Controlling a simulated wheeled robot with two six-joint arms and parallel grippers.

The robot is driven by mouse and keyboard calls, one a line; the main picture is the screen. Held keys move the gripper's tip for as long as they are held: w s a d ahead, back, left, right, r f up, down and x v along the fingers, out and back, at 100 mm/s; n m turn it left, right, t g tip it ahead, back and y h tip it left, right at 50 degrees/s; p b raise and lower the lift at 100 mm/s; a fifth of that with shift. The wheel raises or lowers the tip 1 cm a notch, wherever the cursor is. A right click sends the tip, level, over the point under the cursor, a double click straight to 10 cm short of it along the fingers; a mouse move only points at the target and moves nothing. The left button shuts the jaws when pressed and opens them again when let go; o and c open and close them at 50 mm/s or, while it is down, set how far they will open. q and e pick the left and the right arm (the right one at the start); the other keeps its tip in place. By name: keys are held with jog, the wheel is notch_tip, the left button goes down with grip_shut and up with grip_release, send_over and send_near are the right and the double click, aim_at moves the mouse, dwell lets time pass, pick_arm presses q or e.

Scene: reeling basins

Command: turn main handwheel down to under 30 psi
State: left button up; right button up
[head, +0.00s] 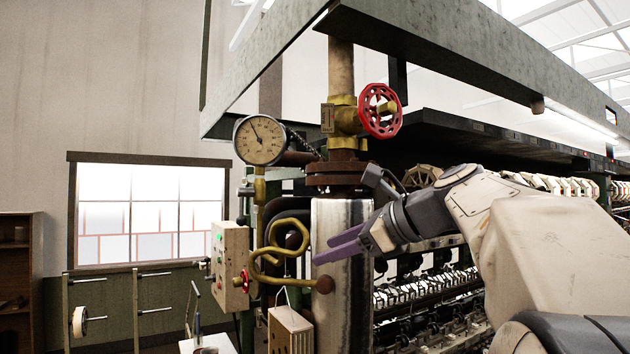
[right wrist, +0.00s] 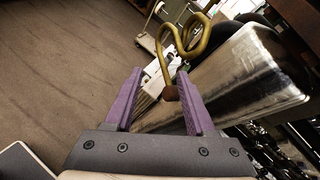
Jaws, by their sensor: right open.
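The red main handwheel (head: 380,111) sits on a brass valve (head: 343,117) on the vertical pipe, high in the middle of the head view. A round pressure gauge (head: 260,140) with a white dial is left of it; its needle points up and slightly left, and the figures are too small to read. My right gripper (head: 337,247), with purple fingers, is below the handwheel, in front of the metal column, and apart from the wheel. In the right wrist view its fingers (right wrist: 159,100) are open with nothing between them. My left gripper is not in view.
A metal-clad column (head: 341,217) stands under the valve. Reeling machinery (head: 430,295) fills the right. A green beam (head: 440,50) runs overhead.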

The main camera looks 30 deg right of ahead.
jog(key=s+d+r+m+t+h+p, duration=0.1)
jog(key=s+d+r+m+t, duration=0.1)
jog(key=d+r, duration=0.35)
jog(key=s+d+r+m+t+h+p, duration=0.1)
jog(key=s+d+r+m+p, duration=0.15)
jog(key=r, duration=0.55)
jog(key=m+t+h+p, duration=0.2)
jog(key=m+t, duration=0.1)
jog(key=m, duration=0.1)
send_near(393, 107)
jog(key=w, duration=0.9)
jog(key=shift+w+a+r, duration=0.15)
jog(key=shift+a+r, duration=0.05)
jog(key=shift+a, duration=0.1)
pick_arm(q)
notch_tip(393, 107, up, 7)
